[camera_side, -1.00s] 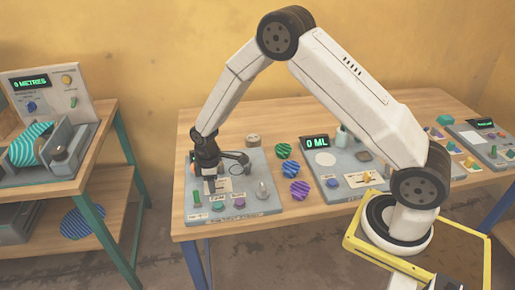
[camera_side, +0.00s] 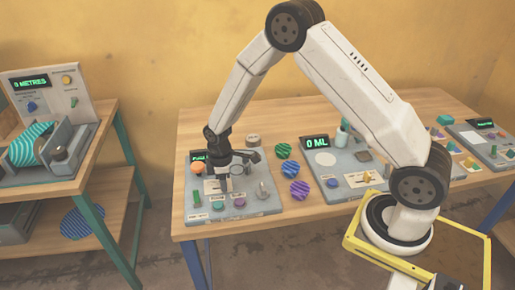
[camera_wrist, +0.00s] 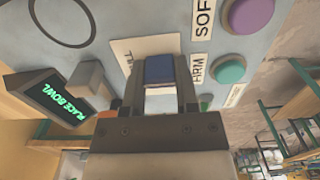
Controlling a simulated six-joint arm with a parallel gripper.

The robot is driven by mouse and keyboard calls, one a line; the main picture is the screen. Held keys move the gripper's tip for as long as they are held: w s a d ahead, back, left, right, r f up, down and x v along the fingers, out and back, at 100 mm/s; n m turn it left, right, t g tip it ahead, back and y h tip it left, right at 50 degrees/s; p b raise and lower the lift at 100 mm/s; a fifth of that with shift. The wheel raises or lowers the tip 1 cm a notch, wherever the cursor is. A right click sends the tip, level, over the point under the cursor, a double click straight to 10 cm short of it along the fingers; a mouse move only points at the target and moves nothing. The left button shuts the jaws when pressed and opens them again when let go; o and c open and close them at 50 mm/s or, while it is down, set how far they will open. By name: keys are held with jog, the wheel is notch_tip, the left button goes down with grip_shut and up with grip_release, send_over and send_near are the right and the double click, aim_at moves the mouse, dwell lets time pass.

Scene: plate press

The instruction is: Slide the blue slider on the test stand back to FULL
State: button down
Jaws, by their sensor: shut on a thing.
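The test stand (camera_side: 262,208) is a grey panel at the left end of the table. My gripper (camera_side: 224,187) reaches down over its white label plate. In the wrist view, the blue slider (camera_wrist: 159,70) sits between the two fingers of my gripper (camera_wrist: 161,88), which is shut on it. The rest of the word is hidden. In the side view I cannot make out the slider itself behind the fingers.
Beside the slider are a purple button (camera_wrist: 252,14) marked SOFT and a teal button (camera_wrist: 229,71) marked FIRM. Striped discs (camera_side: 284,151) lie to the stand's right.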

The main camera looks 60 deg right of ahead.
jog(key=shift+s+d, duration=0.1)
jog(key=shift+d, duration=0.1)
jog(key=shift+c, duration=1.8)
grip_release()
jog(key=shift+r, duration=0.2)
jog(key=shift+r, duration=3.75)
jog(key=shift+s, duration=0.1)
jog(key=s+r+m+t, duration=0.1)
jog(key=s+r+m, duration=0.2)
jog(key=s, duration=0.5)
jog(key=s+r+m+t, duration=0.1)
jog(key=s+r+m, duration=0.2)
jog(key=s+m, duration=0.3)
jog(key=shift+s+a+t, duration=0.3)
jog(key=shift+s+a, duration=0.1)
jog(key=shift+s, duration=0.8)
